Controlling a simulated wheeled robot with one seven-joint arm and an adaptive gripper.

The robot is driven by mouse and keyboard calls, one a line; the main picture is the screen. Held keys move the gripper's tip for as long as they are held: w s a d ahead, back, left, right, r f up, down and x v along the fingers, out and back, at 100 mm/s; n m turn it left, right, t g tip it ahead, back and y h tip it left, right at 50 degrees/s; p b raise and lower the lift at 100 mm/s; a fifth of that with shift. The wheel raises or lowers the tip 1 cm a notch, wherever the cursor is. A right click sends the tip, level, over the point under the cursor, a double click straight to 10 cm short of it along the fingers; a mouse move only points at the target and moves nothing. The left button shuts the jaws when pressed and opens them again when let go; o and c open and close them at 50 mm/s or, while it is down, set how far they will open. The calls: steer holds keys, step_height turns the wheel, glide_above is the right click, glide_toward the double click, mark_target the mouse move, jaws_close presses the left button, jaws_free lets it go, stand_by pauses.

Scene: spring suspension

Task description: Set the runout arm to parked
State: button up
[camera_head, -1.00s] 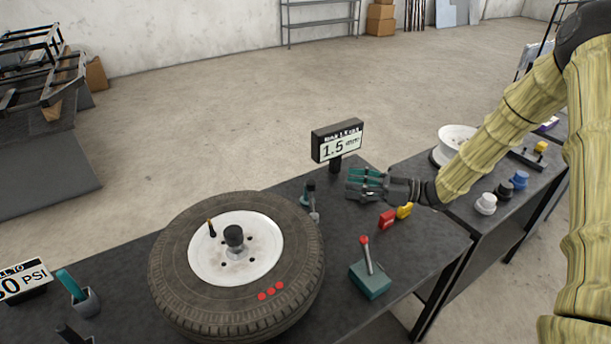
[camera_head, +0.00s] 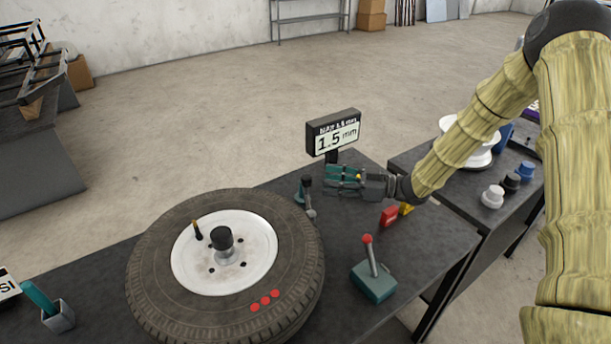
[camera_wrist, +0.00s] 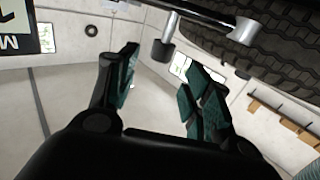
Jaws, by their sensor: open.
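My gripper (camera_head: 343,180) is open and empty above the dark table, just right of a small stand (camera_head: 306,191) with a dark top and a grey arm, which looks like the runout arm. The stand is beside the tire (camera_head: 300,262) at its upper right. In the wrist view a grey rod with a cylindrical end (camera_wrist: 163,50) shows beyond my open fingers (camera_wrist: 160,75), near the tire tread (camera_wrist: 265,60). The fingers appear apart from it.
A teal box with a red-knobbed lever (camera_head: 373,282) stands at the table's front right. Red (camera_head: 389,216) and yellow (camera_head: 406,208) blocks lie below my wrist. A teal-handled tool in a holder (camera_head: 57,318) stands at the left. A second table with knobs (camera_head: 492,197) is at the right.

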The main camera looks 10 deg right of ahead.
mark_target(307, 176)
steer(key=p+x, duration=0.2)
steer(key=x, duration=0.5)
steer(key=shift+a, duration=0.3)
jaws_close()
